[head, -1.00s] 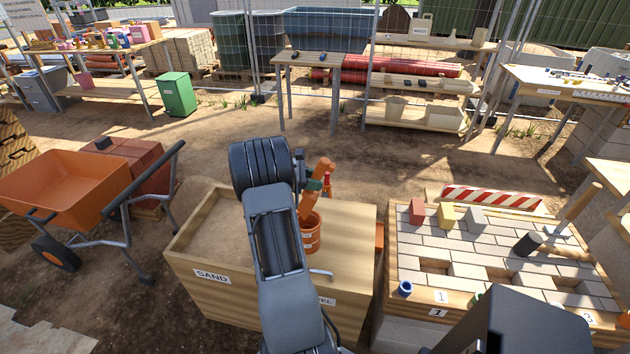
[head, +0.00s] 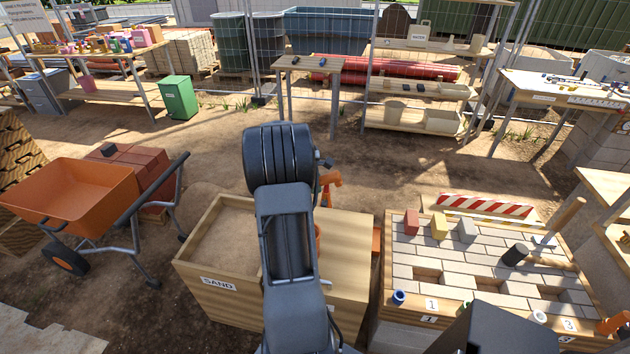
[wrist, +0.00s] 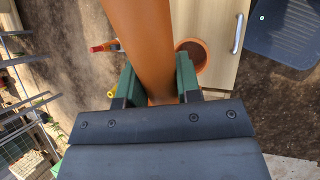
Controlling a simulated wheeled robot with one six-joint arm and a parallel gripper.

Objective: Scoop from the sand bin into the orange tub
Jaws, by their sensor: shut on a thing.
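My gripper (wrist: 156,78) has its green fingers shut on an orange scoop (wrist: 145,35), whose rounded body extends away at the top of the wrist view. In the head view my arm hides most of the gripper; a bit of orange (head: 330,180) shows beside it. The sand bin (head: 215,300) is a wooden box labelled SAND, open on top and filled with pale sand. The orange tub (wrist: 192,55) stands on the wooden lid (wrist: 213,25) just right of the held scoop in the wrist view. In the head view my arm covers nearly all of the tub.
A paving table (head: 410,265) with bricks and a mallet stands to the right. An orange wheelbarrow (head: 75,190) stands to the left, near the bin. A striped barrier (head: 485,204) lies behind the paving. Open dirt ground lies behind the bin.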

